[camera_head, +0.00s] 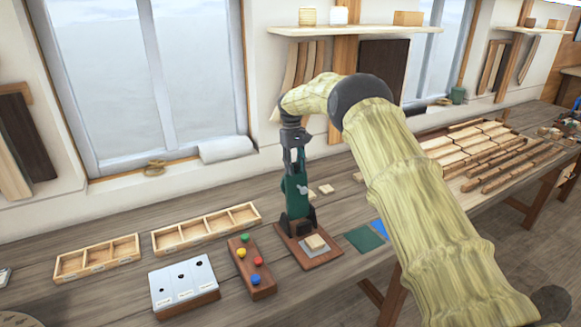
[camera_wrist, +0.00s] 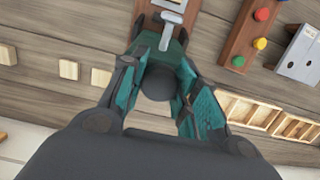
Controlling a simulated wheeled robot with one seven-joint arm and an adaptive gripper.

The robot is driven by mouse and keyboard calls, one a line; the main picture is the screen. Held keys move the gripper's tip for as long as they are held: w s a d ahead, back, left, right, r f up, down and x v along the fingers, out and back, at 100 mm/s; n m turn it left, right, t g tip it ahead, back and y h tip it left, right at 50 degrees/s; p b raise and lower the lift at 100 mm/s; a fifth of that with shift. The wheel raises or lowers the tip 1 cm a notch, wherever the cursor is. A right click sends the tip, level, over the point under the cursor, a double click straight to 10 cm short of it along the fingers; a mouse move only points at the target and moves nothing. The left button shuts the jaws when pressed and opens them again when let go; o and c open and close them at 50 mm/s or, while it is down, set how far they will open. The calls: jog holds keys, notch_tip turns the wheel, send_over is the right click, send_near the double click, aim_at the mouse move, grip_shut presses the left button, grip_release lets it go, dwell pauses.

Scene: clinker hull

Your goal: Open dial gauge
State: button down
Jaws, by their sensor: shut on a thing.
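The dial gauge (camera_head: 293,192) stands upright on a brown wooden base (camera_head: 330,258) on the bench. It has a green body and a small metal lever. In the wrist view its lever (camera_wrist: 170,22) points towards my gripper, and a dark round part (camera_wrist: 158,82) lies between my fingers. My gripper (camera_wrist: 159,88) comes down from above, with its green-padded fingers on both sides of this part and shut on it. In the head view my gripper (camera_head: 294,150) is at the gauge's top. A pale wooden block (camera_head: 316,242) sits on the base's grey plate. The dial face is not clear.
A board with coloured knobs (camera_head: 251,266) and a grey block with holes (camera_head: 183,284) stand left of the gauge. Compartment trays (camera_head: 207,229) lie behind them. Green and blue squares (camera_head: 365,239) lie to the right. A window and wall shelf (camera_head: 350,31) are behind.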

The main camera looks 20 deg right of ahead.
jog(key=shift+f, duration=0.15)
jog(key=c, duration=1)
grip_release()
jog(key=shift+c, duration=0.2)
notch_tip(320, 180, up, 12)
jog(key=w, duration=0.2)
jog(key=shift+a, duration=0.15)
jog(key=shift+f, duration=0.1)
